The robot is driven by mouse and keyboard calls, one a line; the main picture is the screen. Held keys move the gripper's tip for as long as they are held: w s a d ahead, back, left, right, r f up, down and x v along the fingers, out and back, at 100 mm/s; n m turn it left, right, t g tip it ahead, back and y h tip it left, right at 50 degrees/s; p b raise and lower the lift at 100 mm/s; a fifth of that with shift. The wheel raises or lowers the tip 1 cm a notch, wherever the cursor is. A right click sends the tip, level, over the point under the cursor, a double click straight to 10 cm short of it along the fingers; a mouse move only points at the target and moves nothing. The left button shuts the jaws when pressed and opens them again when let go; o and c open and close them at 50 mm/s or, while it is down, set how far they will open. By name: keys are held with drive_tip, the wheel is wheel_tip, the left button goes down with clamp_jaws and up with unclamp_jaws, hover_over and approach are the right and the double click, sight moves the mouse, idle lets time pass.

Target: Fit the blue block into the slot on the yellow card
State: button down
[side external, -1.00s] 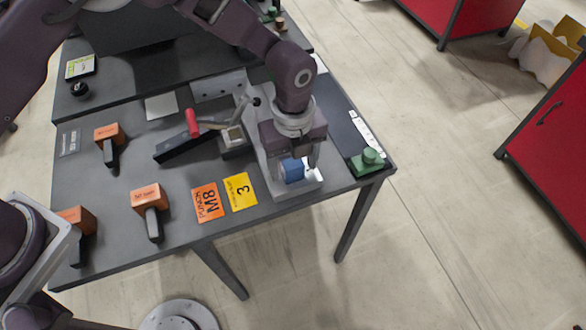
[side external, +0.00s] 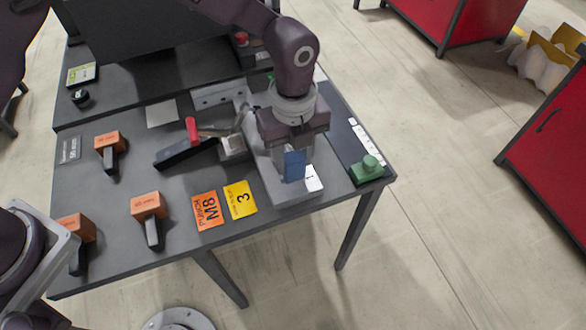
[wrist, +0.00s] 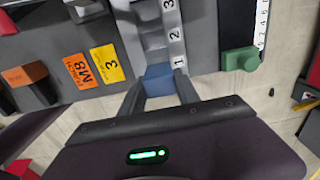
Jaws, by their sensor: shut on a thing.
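The blue block (side external: 294,165) is held between the two fingers of my gripper (side external: 293,160), above the near end of a grey fixture (side external: 285,195). The block also shows between the fingertips in the wrist view (wrist: 159,78). A white strip with the numbers 1, 2 and 3 (wrist: 174,32) runs along the fixture. My gripper and arm hide part of the fixture in the side view.
An orange M8 card (side external: 208,209) lies left of the yellow card. A red-handled lever clamp (side external: 192,130) stands behind them. Orange-headed tools (side external: 148,206) lie on the left. A green knobbed block (side external: 367,169) sits at the right table edge.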

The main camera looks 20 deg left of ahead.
drive_tip(key=r, duration=0.3)
drive_tip(key=w+r, duration=0.1)
drive_tip(key=r, duration=0.1)
drive_tip(key=shift+a, duration=0.4)
drive_tip(key=w+a, duration=0.6)
wheel_tip(320, 180, down, 10)
drive_tip(key=shift+a+r, duration=0.15)
drive_tip(key=shift+r, duration=0.05)
drive_tip(key=shift+f, duration=0.1)
drive_tip(key=c, duration=0.9)
unclamp_jaws()
wheel_tip(320, 180, up, 12)
drive_tip(key=shift+r, duration=0.15)
